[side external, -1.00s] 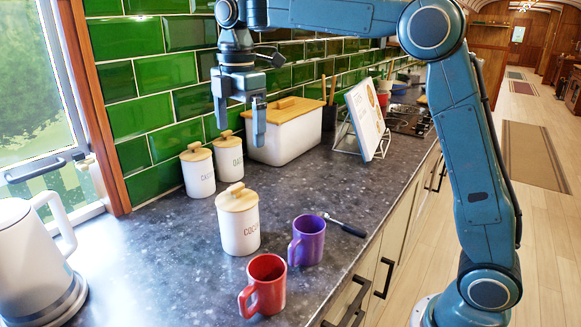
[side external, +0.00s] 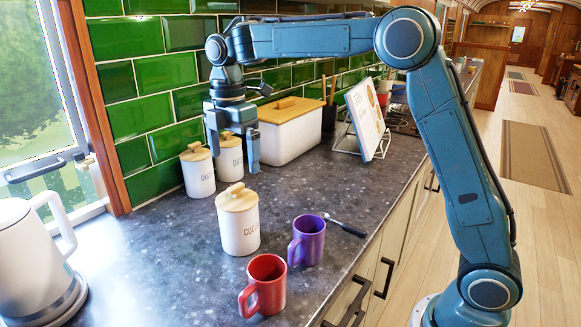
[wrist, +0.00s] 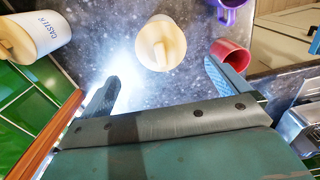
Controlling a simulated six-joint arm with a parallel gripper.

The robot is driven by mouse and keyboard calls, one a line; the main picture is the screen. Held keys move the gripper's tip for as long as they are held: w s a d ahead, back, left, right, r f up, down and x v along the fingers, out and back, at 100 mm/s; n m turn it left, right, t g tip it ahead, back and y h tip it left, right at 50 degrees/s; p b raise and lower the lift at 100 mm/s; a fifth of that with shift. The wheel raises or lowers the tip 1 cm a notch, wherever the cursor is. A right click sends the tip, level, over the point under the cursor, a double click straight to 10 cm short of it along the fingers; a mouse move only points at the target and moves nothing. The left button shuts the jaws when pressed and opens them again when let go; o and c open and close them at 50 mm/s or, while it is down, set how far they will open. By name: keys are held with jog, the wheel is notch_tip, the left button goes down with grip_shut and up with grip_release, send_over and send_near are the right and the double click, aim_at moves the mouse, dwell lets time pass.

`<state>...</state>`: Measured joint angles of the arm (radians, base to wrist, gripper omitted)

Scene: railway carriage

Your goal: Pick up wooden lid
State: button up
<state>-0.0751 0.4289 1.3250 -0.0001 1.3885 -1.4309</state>
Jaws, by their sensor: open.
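A wooden lid (side external: 237,197) with a raised wooden handle sits on a white canister (side external: 238,232) on the counter. In the wrist view the lid (wrist: 161,44) shows from above, beyond the fingers and between them. Two more wooden lids sit on the canisters behind, the left one (side external: 195,152) and the right one (side external: 228,137). My gripper (side external: 234,162) is open and empty, with its fingers pointing down. In the side view it appears above the front canister's lid and overlaps the back canisters. My open fingers (wrist: 162,86) also show in the wrist view.
A purple mug (side external: 307,240) and a red mug (side external: 264,286) stand right of the front canister, with a spoon (side external: 346,226) nearby. A bread box (side external: 288,133) stands behind. A white kettle (side external: 30,262) is at left. The counter left of the front canister is clear.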

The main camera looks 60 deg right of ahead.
aim_at(235, 186)
jog(key=shift+f, duration=1.65)
jog(key=shift+f, duration=0.1)
jog(key=shift+a+f, duration=0.1)
jog(key=shift+f, duration=2.4)
jog(key=c, duration=0.8)
jog(key=shift+r, duration=0.2)
jog(key=shift+c, duration=0.2)
notch_tip(235, 186, up, 20)
jog(key=shift+f, duration=0.2)
